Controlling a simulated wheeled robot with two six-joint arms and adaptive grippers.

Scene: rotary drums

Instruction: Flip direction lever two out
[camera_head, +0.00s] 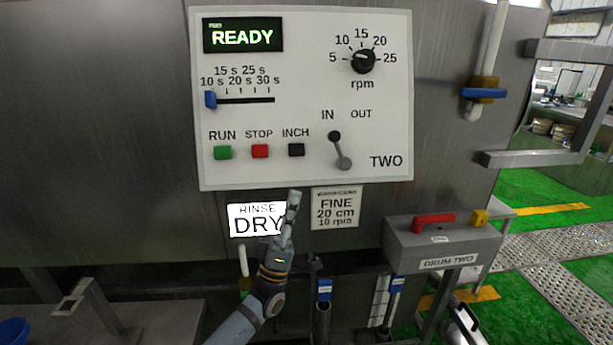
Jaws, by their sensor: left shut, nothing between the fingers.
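The direction lever (340,150) is on the white control panel (300,178) marked TWO. Its dark knob points up and slightly left, towards the IN label and away from OUT. My left gripper (293,198) is shut and empty. It points up just below the panel's lower edge, left of and below the lever, and appears apart from it. It covers part of the RINSE/DRY sign. My right gripper is not in view.
The panel also has green (223,152), red (260,151) and black (296,150) buttons, a blue slider (210,99) and an rpm dial (363,61). A grey DRUM TWO box (440,243) with a red handle (433,218) juts out at lower right.

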